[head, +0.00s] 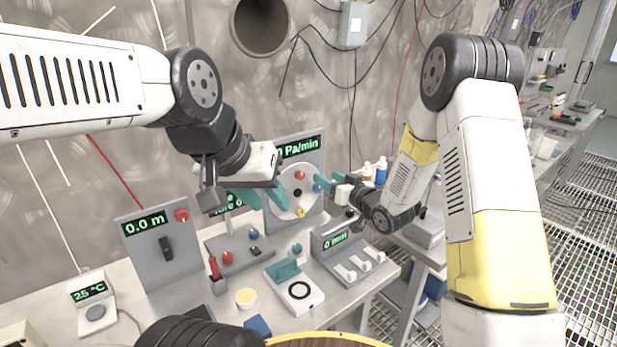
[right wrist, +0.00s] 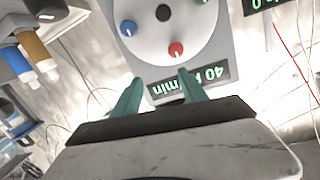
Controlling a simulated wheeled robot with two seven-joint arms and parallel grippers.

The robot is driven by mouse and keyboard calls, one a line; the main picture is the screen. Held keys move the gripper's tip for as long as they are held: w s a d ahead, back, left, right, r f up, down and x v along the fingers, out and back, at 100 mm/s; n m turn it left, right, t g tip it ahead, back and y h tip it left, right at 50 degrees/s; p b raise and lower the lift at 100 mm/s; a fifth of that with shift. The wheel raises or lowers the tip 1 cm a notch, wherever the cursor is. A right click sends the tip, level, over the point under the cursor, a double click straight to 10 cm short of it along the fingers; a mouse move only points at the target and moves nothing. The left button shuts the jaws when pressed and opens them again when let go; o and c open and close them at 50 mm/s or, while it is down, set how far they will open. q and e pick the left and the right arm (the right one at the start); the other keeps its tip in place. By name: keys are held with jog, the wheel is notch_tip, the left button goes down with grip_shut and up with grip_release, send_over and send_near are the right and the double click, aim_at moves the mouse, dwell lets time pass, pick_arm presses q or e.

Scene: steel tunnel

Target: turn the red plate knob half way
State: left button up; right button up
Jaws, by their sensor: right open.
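The red plate knob (head: 300,174) sits at the top of a round white plate (head: 285,172) on an upright grey panel. In the right wrist view the panel appears upside down, with the red knob (right wrist: 176,49) just beyond my fingertips. My right gripper (head: 327,181) is open at the plate's right side; in its wrist view the teal fingers (right wrist: 159,83) stand apart with nothing between them, short of the red knob. My left gripper (head: 272,204) is in front of the plate's left side, its teal fingers apart. It hides part of the panel.
A blue knob (head: 318,188), a yellow knob (head: 300,212) and a black centre knob (head: 297,192) share the plate. A 0.0 m panel (head: 160,245) stands left.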

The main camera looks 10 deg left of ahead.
aim_at(302, 176)
jog(key=shift+y, duration=0.9)
jog(key=w+a, duration=0.1)
jog(key=a, duration=0.1)
jog(key=w+a+f, duration=0.1)
jog(key=a, duration=0.2)
jog(key=w+a+f, duration=0.1)
jog(key=a, duration=0.2)
jog(key=shift+w+a+f, duration=0.15)
jog(key=shift+w+f, duration=0.05)
jog(key=shift+w, duration=0.2)
jog(key=shift+c, duration=0.2)
grip_shut()
